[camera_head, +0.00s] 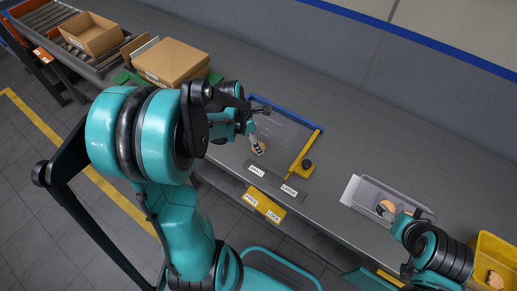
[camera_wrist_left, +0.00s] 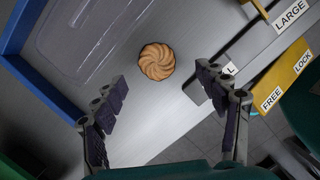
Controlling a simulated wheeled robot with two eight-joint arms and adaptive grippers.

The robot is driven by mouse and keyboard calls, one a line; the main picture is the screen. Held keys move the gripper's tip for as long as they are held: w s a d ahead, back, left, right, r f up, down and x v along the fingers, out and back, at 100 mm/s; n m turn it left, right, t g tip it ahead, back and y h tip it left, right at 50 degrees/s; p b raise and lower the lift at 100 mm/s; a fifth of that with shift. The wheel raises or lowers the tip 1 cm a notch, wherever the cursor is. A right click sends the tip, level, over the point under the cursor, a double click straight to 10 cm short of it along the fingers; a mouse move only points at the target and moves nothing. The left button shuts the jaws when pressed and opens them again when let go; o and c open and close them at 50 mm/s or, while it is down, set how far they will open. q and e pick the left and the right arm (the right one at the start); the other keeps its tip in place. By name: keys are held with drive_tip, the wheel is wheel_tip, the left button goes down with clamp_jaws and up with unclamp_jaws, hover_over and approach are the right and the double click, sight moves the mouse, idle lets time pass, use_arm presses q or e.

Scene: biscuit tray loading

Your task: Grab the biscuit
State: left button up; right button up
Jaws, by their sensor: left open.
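A round golden biscuit with a swirled top (camera_wrist_left: 157,61) lies flat on the grey counter in the left wrist view. It is partly visible in the head view (camera_head: 261,149), beside my left gripper. My left gripper (camera_wrist_left: 162,92) is open and empty, and the biscuit lies beyond its fingertips, roughly centred between them. A second biscuit (camera_head: 385,207) is at a clear tray (camera_head: 365,190) on the right. My right gripper (camera_head: 404,222) is close beside that tray; its fingers are too small and hidden to read.
A blue guide (camera_wrist_left: 50,88) and a clear recessed panel (camera_wrist_left: 65,50) lie beside the biscuit. A yellow bar (camera_head: 303,155) stands to its right. SMALL, LARGE, FREE and LOCK labels are near the front edge. Cardboard boxes (camera_head: 170,62) stand far left; a yellow bin (camera_head: 487,250) holds biscuit.

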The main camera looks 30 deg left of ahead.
use_arm(q)
drive_tip(key=b+x, duration=0.2)
drive_tip(key=x, duration=0.2)
drive_tip(key=shift+w+a+f, duration=0.15)
drive_tip(key=shift+w+f, duration=0.05)
drive_tip(key=shift+f, duration=0.05)
drive_tip(key=shift+r, duration=0.1)
drive_tip(key=c, duration=0.8)
drive_tip(key=shift+c, duration=0.2)
drive_tip(key=shift+r, duration=0.1)
